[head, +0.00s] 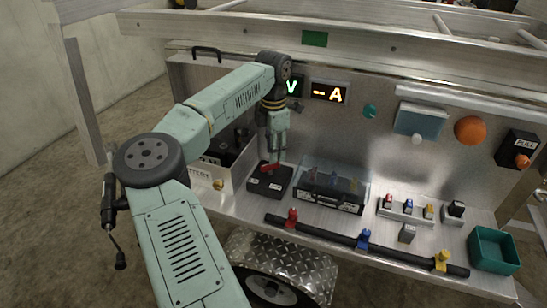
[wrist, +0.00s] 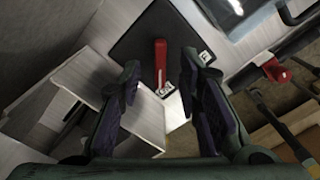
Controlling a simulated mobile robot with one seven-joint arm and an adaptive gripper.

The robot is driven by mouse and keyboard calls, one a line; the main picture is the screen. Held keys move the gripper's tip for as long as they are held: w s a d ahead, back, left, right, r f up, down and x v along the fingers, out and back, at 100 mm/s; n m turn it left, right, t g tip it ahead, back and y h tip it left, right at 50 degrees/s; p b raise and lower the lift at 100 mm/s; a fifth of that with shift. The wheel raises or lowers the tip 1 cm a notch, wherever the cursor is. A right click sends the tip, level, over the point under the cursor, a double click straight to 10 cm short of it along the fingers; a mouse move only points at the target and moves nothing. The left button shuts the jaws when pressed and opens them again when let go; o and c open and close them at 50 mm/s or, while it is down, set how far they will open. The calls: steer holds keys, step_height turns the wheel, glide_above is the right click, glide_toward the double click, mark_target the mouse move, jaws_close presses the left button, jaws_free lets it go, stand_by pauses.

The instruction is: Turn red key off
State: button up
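The red key (wrist: 160,62) is a flat red handle on a black square switch box (wrist: 140,40). In the head view the key (head: 268,169) sits on top of the black box (head: 268,184) on the trailer's metal shelf. Small white labels lie by the key's near end and to its right; their text is too small to read surely. My gripper (wrist: 160,72) is open, with one finger to the left and one to the right of the key, apart from it. In the head view my gripper (head: 273,154) points down just above the box.
A clear-covered switch panel (head: 335,185) stands right of the box, and a battery case (head: 225,165) stands left. A black bar with red, blue and yellow clips (head: 364,238) runs along the front edge. A green bin (head: 494,250) is far right. Lit displays (head: 328,93) are above.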

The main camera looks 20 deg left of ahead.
mark_target(270, 169)
steer(key=shift+f, duration=1.95)
steer(key=shift+c, duration=0.3)
jaws_close()
